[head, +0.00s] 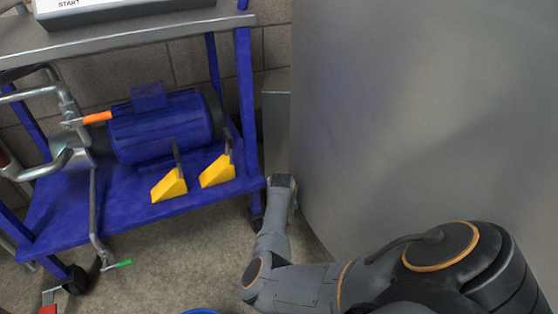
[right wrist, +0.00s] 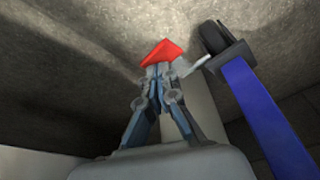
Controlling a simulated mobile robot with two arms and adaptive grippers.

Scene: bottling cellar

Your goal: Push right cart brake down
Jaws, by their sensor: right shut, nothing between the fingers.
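The cart (head: 90,225) is a blue metal frame at the left of the head view. Its right front wheel (head: 257,224) shows beside my right forearm, and the black wheel also shows in the right wrist view (right wrist: 212,38). The right brake's red pedal (right wrist: 163,52) is on a pale lever (right wrist: 194,66) beside that wheel. My right gripper (right wrist: 160,70) is shut and empty, its fingertips right at the pedal; I cannot tell if they touch. The head view hides this gripper and pedal. Another red pedal (head: 47,309) shows at the lower left. My left gripper is not in view.
A large grey tank (head: 420,110) stands close on the right of my right arm. The cart's lower shelf carries a blue motor (head: 160,128) and two yellow wedges (head: 169,187). Pipes with an orange handle (head: 97,117) are at left.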

